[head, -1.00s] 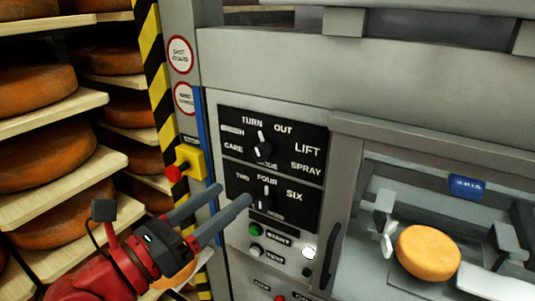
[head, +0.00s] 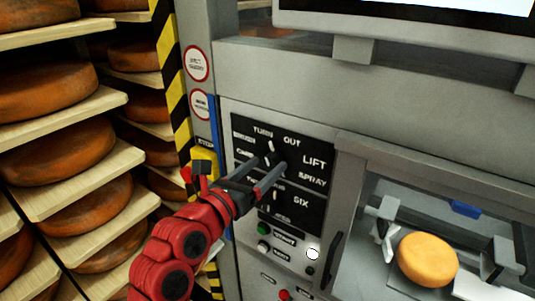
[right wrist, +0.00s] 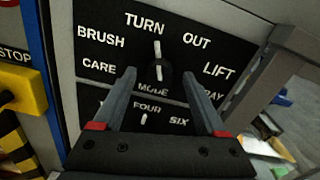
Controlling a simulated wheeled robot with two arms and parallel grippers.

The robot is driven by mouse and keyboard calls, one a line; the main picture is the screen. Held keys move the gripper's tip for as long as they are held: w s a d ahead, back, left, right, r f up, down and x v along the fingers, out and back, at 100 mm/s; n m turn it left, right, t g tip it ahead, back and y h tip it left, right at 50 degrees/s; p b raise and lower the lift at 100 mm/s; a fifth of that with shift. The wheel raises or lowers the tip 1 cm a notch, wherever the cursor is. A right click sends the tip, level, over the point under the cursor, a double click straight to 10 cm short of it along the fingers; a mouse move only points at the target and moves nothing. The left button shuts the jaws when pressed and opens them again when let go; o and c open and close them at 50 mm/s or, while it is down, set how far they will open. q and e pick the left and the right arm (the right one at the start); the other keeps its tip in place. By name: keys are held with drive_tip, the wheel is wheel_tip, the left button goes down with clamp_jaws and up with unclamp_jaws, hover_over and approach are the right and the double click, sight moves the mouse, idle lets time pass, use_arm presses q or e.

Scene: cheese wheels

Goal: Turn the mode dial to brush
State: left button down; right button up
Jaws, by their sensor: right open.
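The mode dial (right wrist: 161,74) is a black knob with a white pointer on the upper black panel (head: 308,147). In the right wrist view its pointer points up, towards TURN. The BRUSH label (right wrist: 101,37) is to the upper left, with CARE below it and OUT, LIFT and SPRAY to the right. My right gripper (right wrist: 158,73) is open, its two grey fingers either side of the dial in the picture; I cannot tell if they touch it. In the head view the right gripper (head: 272,163) reaches the panel and partly covers the dial. My left gripper is not in view.
A lower dial (right wrist: 144,118) with FOUR and SIX labels sits just below. A green button (head: 264,228) is under the panels. A yellow stop box (head: 205,160) is at the left. Cheese shelves (head: 110,95) stand further left; a cheese wheel (head: 427,258) sits in the bay at right.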

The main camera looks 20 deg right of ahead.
drive_tip(key=shift+x, duration=0.95)
clamp_jaws()
